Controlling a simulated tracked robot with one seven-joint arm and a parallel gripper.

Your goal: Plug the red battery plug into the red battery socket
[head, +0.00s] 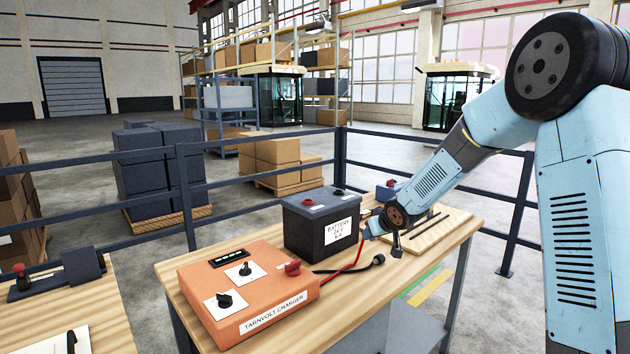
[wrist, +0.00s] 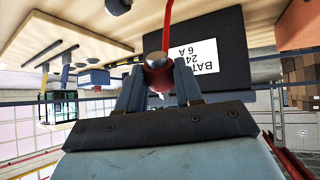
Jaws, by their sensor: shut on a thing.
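My gripper (wrist: 158,85) is shut on the red battery plug (wrist: 160,78) in the wrist view, with a red cable (wrist: 167,35) running from it. In the head view my gripper (head: 370,232) is beside the front right of the dark battery (head: 300,232), mostly hidden by my arm. The red cable (head: 350,264) runs from there towards the orange charger.
The orange charger (head: 215,275) with dark knobs and a red fitting stands at the bench's front left. A black cable end (head: 378,260) lies on the wooden bench (head: 350,300). A board (head: 430,235) with dark bars lies to the right. Dark railings (head: 220,190) run behind.

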